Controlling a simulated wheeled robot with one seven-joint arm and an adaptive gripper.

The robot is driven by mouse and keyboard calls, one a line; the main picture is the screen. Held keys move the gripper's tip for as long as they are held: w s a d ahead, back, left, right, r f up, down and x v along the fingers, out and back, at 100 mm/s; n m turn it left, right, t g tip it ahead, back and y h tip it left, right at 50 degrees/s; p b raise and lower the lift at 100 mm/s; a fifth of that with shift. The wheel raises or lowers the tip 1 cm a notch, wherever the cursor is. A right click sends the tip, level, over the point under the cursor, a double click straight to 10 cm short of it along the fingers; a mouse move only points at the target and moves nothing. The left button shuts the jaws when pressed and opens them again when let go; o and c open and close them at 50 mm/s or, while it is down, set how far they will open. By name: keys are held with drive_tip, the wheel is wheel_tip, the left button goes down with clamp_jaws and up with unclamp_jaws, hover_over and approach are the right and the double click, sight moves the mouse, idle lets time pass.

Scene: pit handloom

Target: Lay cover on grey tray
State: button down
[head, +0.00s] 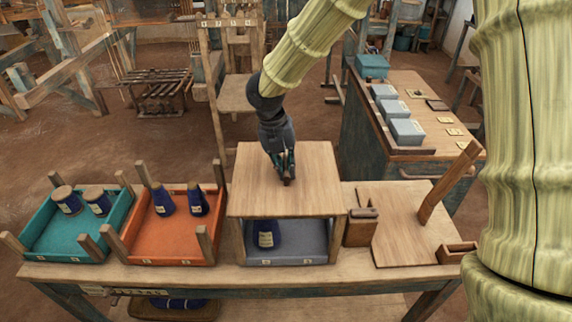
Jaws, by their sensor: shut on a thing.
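The cover is a flat square wooden board (322,198), held level over the grey tray (299,248). My gripper (287,181) is at the middle of its top, shut on it; the grip point itself is mostly hidden by the fingers. The grey tray stands on the bench, with corner posts (337,241) under the cover's front edge. I cannot tell whether the cover touches the posts. A dark blue cone (266,234) stands in the tray on the left. The back of the tray is hidden by the cover.
To the left stand an orange tray (172,243) and a teal tray (75,236), both with corner posts and blue cones. To the right are a small wooden block (360,232), a flat board (410,228) and a leaning post (448,182). A side table (432,110) holds grey-blue boxes.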

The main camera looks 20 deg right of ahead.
idle(0.4)
drive_tip(key=c, duration=1.4)
unclamp_jaws()
drive_tip(key=shift+r, duration=0.1)
